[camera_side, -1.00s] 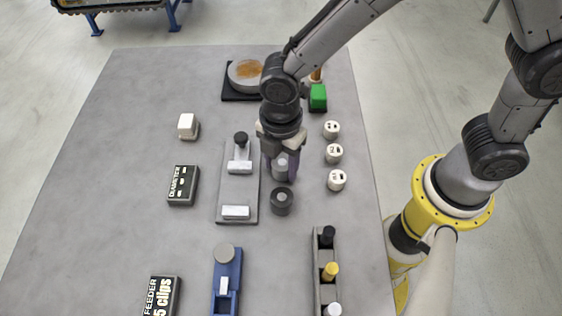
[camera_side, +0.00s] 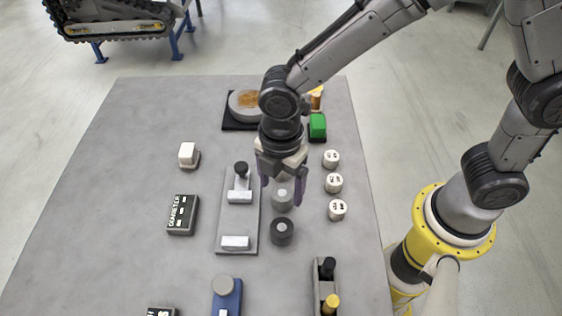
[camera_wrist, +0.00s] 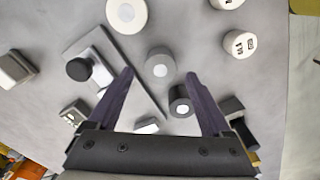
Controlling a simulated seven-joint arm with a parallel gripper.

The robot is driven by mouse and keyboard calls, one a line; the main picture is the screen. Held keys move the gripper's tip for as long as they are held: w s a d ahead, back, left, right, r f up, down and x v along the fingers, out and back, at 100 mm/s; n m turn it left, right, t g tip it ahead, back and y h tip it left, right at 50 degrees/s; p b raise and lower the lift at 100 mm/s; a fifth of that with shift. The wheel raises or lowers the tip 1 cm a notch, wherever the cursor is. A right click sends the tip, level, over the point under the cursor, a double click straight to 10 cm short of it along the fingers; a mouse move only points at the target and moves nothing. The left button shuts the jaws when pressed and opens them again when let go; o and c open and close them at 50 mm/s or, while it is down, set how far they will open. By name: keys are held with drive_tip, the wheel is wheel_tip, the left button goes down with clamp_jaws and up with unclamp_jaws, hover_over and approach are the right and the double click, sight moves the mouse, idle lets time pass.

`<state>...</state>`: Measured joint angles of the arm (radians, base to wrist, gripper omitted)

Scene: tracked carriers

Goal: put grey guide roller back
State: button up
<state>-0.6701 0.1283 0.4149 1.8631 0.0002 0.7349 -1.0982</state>
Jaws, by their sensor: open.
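The grey guide roller (camera_side: 282,196), a short light-grey cylinder, stands upright on the table between the long plate and the row of white caps. It also shows in the wrist view (camera_wrist: 160,65), between the fingertips. My gripper (camera_side: 281,198) is open, pointing down, with one purple finger on each side of the roller; they look apart from it. A dark roller (camera_side: 282,232) with a pale centre stands just in front of it. A white roller (camera_wrist: 127,13) shows behind it in the wrist view; the gripper hides it in the side view.
The grey plate (camera_side: 228,218) with a black-knobbed clamp lies close on the left. Several white caps (camera_side: 334,183) stand on the right. A peg rack (camera_side: 325,300) and blue fixture (camera_side: 229,303) are in front; a green block (camera_side: 317,122) is behind.

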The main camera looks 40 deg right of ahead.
sight(280, 194)
wheel_tip(280, 194, up, 8)
drive_tip(key=s+d+r+m+t, duration=0.2)
drive_tip(key=d+r+m, duration=0.55)
drive_tip(key=d, duration=0.45)
drive_tip(key=s+d+m+t, duration=0.3)
drive_tip(key=s+d+m, duration=0.6)
drive_tip(key=m, duration=0.3)
drive_tip(key=shift+s+d+r+m+t, duration=0.3)
drive_tip(key=shift+s+d+m, duration=0.1)
drive_tip(key=shift+d, duration=0.25)
